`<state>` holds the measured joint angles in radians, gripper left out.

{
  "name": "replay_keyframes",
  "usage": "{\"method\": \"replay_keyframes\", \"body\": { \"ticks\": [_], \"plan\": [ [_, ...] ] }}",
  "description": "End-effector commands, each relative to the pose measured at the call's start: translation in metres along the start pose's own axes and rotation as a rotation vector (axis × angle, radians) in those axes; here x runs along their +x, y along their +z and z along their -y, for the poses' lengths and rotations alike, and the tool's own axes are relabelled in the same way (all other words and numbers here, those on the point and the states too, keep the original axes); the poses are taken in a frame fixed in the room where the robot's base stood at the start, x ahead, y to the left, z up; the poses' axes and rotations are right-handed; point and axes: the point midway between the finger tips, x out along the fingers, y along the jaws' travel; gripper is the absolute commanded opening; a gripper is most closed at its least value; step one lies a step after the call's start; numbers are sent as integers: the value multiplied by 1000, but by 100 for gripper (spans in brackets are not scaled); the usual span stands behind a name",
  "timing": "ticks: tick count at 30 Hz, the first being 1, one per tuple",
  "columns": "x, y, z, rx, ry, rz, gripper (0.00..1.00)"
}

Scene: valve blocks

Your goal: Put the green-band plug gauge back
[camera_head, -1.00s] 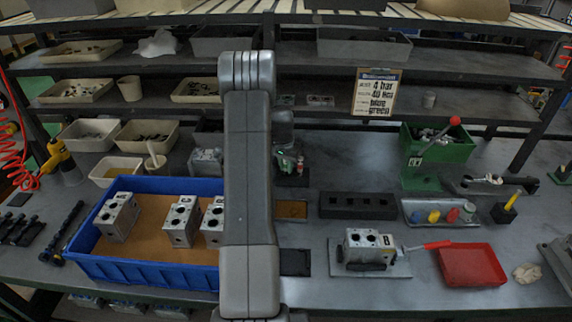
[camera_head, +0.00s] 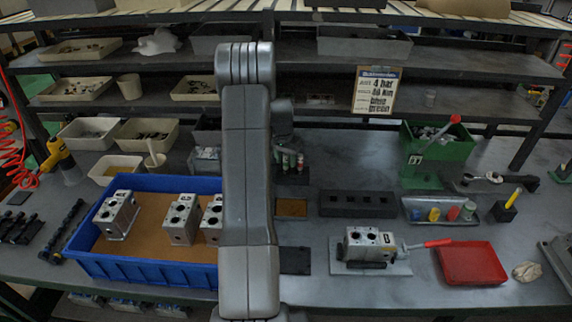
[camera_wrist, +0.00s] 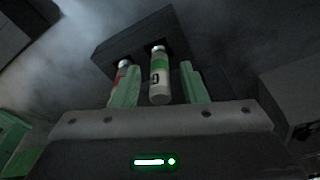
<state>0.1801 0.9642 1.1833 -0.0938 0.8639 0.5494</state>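The green-band plug gauge (camera_wrist: 160,78) shows in the wrist view, with a white body, a green band and a silver end at the dark block. It appears to stand in the black gauge block (camera_wrist: 115,45); the depth of its seat cannot be told. My gripper (camera_wrist: 160,88) is open, its two green fingers on either side of the gauge with gaps showing. A red-marked gauge (camera_wrist: 119,73) stands to the left, partly behind the left finger. In the head view, small gauges (camera_head: 286,160) show on the block (camera_head: 291,178) right of my arm, which hides the gripper.
A blue bin (camera_head: 145,277) with metal valve blocks lies left of my arm. A black holed rack (camera_head: 358,204), a clamped valve block (camera_head: 367,243) and a red tray (camera_head: 471,264) lie to the right. Shelves stand behind.

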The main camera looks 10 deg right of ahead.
Motion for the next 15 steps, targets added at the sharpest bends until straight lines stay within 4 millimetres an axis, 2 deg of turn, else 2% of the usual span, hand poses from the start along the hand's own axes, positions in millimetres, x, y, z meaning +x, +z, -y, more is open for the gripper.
{"method": "replay_keyframes", "body": {
  "ticks": [9,15],
  "plan": [
    [-67,0,0,0,-2,-3,39],
    [-91,0,0,0,-1,-1,39]
  ]
}}
